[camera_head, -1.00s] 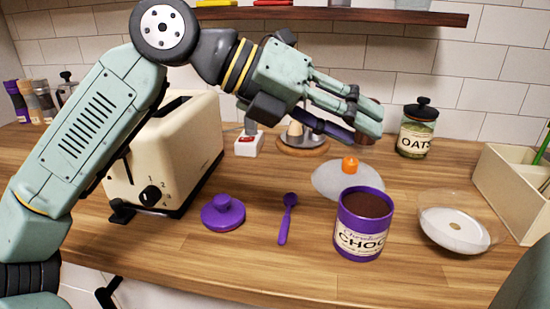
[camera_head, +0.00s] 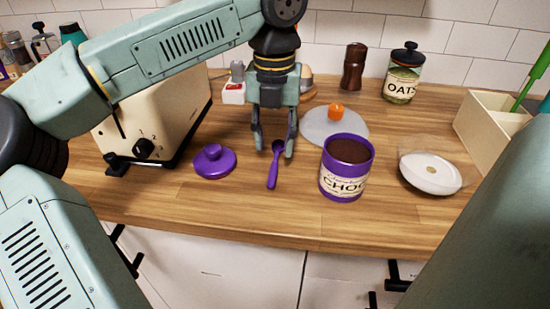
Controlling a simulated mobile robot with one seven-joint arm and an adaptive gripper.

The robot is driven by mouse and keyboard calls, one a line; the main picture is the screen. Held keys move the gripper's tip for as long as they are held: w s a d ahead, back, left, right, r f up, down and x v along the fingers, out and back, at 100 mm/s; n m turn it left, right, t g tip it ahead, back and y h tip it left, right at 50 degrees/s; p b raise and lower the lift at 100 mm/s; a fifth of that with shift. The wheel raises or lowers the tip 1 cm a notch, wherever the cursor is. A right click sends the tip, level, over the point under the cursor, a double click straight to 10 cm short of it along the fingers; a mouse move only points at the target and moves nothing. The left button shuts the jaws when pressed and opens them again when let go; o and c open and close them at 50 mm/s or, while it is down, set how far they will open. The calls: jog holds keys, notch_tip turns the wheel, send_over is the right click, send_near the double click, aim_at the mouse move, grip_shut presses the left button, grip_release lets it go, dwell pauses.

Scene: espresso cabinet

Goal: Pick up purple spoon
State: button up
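The purple spoon (camera_head: 273,170) lies on the wooden counter, its bowl end toward the wall and its handle toward the front edge. My gripper (camera_head: 274,153) points down over the bowl end of the spoon, its two fingers apart, one on each side of the spoon in this view. Nothing is held between the fingers. I cannot tell how high the fingertips are above the counter.
A purple lid (camera_head: 214,162) lies left of the spoon. A purple chocolate tin (camera_head: 345,168) stands close on the right. A cream toaster (camera_head: 150,125) is at left, a white round dish (camera_head: 430,174) at right. The counter in front of the spoon (camera_head: 250,215) is clear.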

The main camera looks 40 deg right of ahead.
aim_at(275, 162)
notch_tip(275, 162, down, 4)
jog(key=shift+s+f+p, duration=0.1)
jog(key=shift+f+p, duration=0.1)
jog(key=shift+p, duration=0.35)
jog(key=shift+c, duration=0.2)
grip_shut()
